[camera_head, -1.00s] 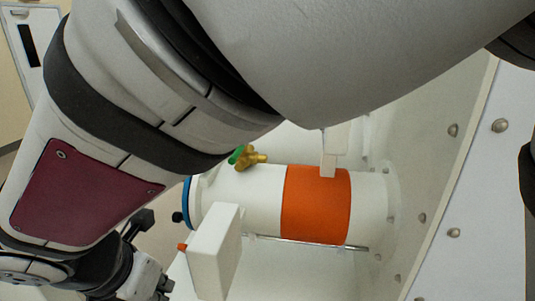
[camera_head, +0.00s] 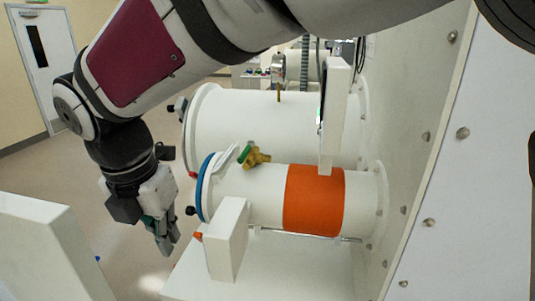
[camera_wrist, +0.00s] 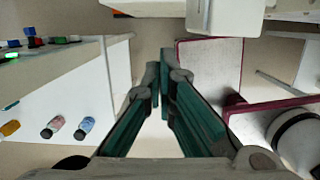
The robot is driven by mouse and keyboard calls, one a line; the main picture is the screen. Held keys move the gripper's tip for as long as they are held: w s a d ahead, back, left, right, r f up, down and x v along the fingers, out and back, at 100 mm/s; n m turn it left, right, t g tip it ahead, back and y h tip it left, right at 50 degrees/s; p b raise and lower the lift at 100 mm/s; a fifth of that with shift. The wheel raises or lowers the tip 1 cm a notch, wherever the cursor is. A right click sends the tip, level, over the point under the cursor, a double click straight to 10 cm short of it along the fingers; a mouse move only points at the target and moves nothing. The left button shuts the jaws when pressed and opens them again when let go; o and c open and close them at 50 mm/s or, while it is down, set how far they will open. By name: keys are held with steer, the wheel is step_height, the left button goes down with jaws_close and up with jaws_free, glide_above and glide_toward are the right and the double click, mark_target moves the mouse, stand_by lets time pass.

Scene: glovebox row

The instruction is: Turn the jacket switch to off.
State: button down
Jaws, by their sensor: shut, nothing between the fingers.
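An orange jacket band (camera_head: 313,200) wraps the smaller white cylinder (camera_head: 255,200) in the head view. A white box (camera_head: 227,238) stands in front of the cylinder, with a small orange-red knob (camera_head: 197,236) on its left face. I cannot tell for sure whether this knob is the jacket switch, or read its setting. My gripper (camera_head: 166,246) hangs pointing down, left of the box and apart from it. In the wrist view its green fingers (camera_wrist: 163,78) are together with nothing between them.
A larger white cylinder (camera_head: 265,125) lies behind the smaller one. A green-handled brass valve (camera_head: 256,158) sits on top of the smaller cylinder. A white block (camera_head: 45,250) fills the lower left. The wrist view shows vials (camera_wrist: 53,126) on a white surface. Floor is open around my gripper.

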steer(key=w+f+b, duration=0.5)
steer(key=f, duration=0.2)
steer(key=shift+w+d+f, duration=0.15)
steer(key=shift+d+f, duration=0.15)
steer(key=shift+w, duration=0.1)
stand_by(0.4)
